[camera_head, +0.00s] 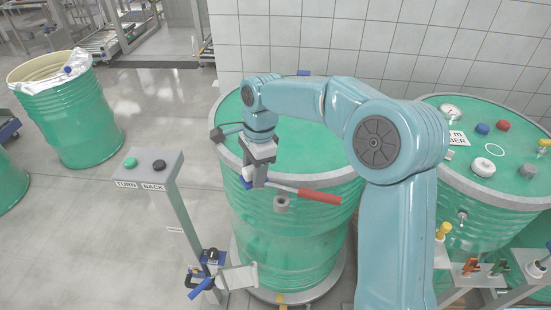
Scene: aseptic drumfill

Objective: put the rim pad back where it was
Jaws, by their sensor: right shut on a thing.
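My right gripper (257,181) points down at the near left rim of the middle green drum (300,235). It is shut on a small blue piece (245,183), which I take to be the rim pad; the jaws hide most of it. A grey lever with a red grip (320,196) runs right from beside the jaws along the drum's front; I cannot tell whether they touch. A dark piece (216,134) sits on the drum's left rim, and a small blue piece (304,73) shows at its back rim. My left gripper is not in view.
A post with TURN and BACK buttons (147,166) stands left of the drum, with blue-handled parts (203,285) low on it. A right-hand drum (478,155) carries caps and a gauge. An open lined drum (72,118) stands back left. Floor between is clear.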

